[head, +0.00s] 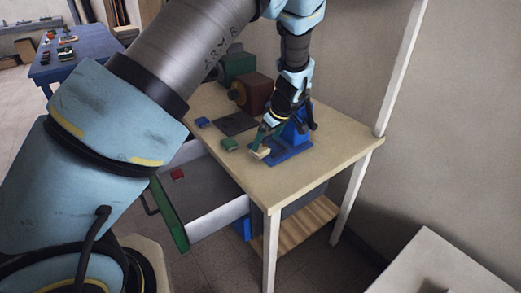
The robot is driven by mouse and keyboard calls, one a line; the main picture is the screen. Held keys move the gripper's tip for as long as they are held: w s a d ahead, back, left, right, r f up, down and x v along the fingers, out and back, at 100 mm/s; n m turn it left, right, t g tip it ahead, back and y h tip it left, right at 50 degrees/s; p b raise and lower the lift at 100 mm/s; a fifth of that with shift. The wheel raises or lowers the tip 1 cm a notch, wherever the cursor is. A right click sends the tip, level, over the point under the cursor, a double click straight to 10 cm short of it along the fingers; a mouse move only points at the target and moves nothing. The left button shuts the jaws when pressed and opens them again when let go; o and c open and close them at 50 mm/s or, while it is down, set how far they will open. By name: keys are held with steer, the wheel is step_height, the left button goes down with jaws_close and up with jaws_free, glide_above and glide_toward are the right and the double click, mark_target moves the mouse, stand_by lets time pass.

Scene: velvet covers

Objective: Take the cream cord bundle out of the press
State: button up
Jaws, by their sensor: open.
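The blue press (297,137) stands on the pale table, its flat base toward the front and its upright part partly hidden behind my arm. A small cream piece, which looks like the cord bundle (261,153), shows at the front left edge of the press base. My gripper (263,143) points down at it, with its fingertips at or just above the bundle. The gripper is open. At this size I cannot tell whether the fingers are around the bundle or beside it, or whether they touch it.
On the table (262,187) are a green block (229,144), a blue block (203,122), a dark flat plate (236,123), and brown (254,92) and green machines behind. An open drawer (217,216) holding a red block (177,174) juts out left. A wall stands behind.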

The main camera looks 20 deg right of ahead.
mark_target(262, 149)
steer(key=p+x, duration=0.1)
steer(key=x, duration=0.4)
steer(key=shift+c, duration=0.4)
steer(key=c, duration=1.1)
steer(key=shift+s+r, duration=0.1)
